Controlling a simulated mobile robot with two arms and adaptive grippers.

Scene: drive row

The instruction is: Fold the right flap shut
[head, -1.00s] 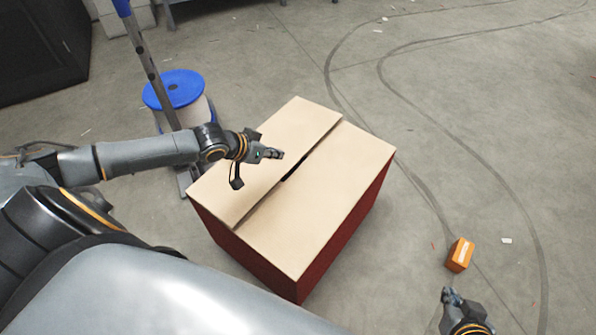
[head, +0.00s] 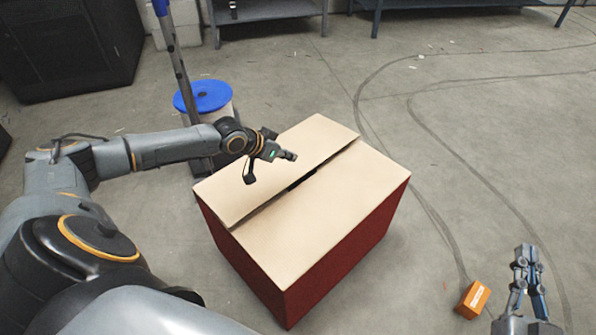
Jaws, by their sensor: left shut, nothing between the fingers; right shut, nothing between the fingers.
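A red box with tan top flaps stands on the floor, its red side (head: 335,265) facing me. The right flap (head: 325,215) lies down flat over the right half of the top. The left flap (head: 255,185) is also down, its inner edge looking slightly raised along the seam, where a narrow dark gap shows. My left gripper (head: 291,156) is shut and empty, above the left flap close to the seam; I cannot tell whether it touches. My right gripper (head: 526,252) is shut and empty, right of the box and apart from it.
A small orange box (head: 473,299) lies on the floor beside my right gripper. A blue-lidded drum (head: 204,96) and a pole stand behind the box at left. A black cabinet (head: 65,45) and metal benches (head: 265,10) line the back. Floor at right is mostly clear.

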